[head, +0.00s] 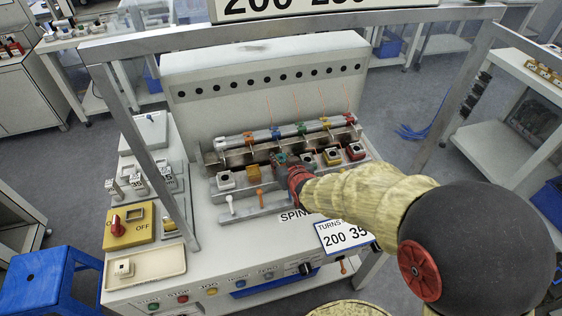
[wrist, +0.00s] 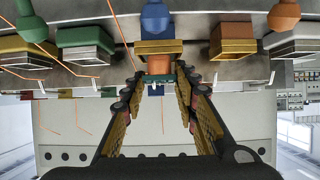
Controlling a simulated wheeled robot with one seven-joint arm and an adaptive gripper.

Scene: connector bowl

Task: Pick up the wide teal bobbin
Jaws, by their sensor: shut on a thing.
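The wide teal bobbin (head: 281,158) shows in the head view at the front of the winding machine, partly hidden by my gripper (head: 290,168). In the wrist view a teal flange (wrist: 161,80) with an orange-brown middle lies between the two fingertips of my gripper (wrist: 160,88). The fingers are shut on it, one on each side. Whether it is clear of the machine cannot be told.
A white block (head: 226,179), an orange one (head: 253,173), a yellow one (head: 332,156) and a red one (head: 355,151) stand close by in the row. A metal bar with coloured clips and thin wires (head: 300,131) is behind. A cream tray (head: 148,268) lies at the front left.

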